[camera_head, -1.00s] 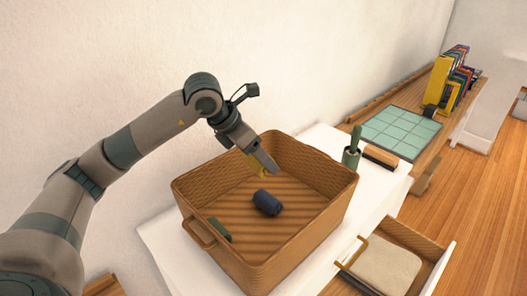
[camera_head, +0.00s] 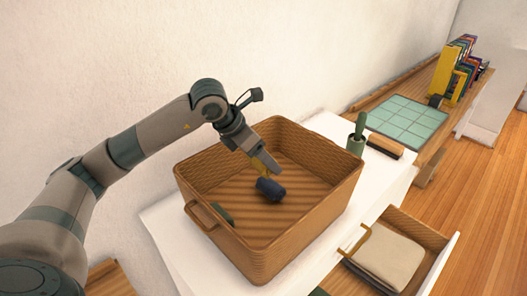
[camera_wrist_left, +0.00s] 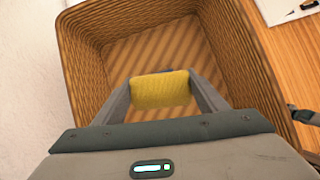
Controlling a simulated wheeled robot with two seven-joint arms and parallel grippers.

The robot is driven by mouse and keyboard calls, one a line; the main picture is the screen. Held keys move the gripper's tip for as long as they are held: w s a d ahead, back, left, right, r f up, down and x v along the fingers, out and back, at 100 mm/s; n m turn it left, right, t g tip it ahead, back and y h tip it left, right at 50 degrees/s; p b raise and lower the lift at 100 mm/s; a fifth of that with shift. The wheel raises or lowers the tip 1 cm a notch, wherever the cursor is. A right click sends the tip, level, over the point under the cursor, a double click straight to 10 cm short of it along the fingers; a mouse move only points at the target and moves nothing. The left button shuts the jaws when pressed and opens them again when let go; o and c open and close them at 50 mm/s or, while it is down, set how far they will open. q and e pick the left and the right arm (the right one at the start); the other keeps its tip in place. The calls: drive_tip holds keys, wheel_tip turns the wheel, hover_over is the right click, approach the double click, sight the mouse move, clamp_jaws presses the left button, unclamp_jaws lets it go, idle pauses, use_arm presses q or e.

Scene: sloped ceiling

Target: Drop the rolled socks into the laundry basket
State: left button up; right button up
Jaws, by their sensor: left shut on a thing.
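The woven laundry basket (camera_head: 308,226) stands on a white surface, open upward. My left gripper (camera_head: 270,169) reaches down inside its far wall and is shut on a yellow rolled sock (camera_head: 258,164). The yellow roll also shows between both fingers in the left wrist view (camera_wrist_left: 160,88), above the basket floor. A dark blue rolled sock (camera_head: 270,189) lies on the basket floor, just below the fingertips in the head view. A dark green roll (camera_head: 222,213) lies by the near left wall, partly hidden by the rim. My right gripper is out of view.
An open drawer (camera_head: 412,222) with folded cloth juts out in front. A tiled green mat (camera_head: 405,118) and books (camera_head: 460,70) lie beyond. The wall is close behind.

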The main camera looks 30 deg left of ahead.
use_arm(q)
drive_tip(key=shift+f, duration=0.35)
drive_tip(key=o, duration=1.1)
drive_tip(key=shift+o, duration=0.2)
drive_tip(key=shift+r, duration=0.1)
drive_tip(key=shift+s+a+r+b, duration=0.15)
drive_tip(key=shift+s+r+b, duration=0.1)
drive_tip(key=shift+r+b, duration=0.15)
drive_tip(key=b+v, duration=0.4)
drive_tip(key=v, duration=1.2)
drive_tip(key=shift+a+r, duration=0.1)
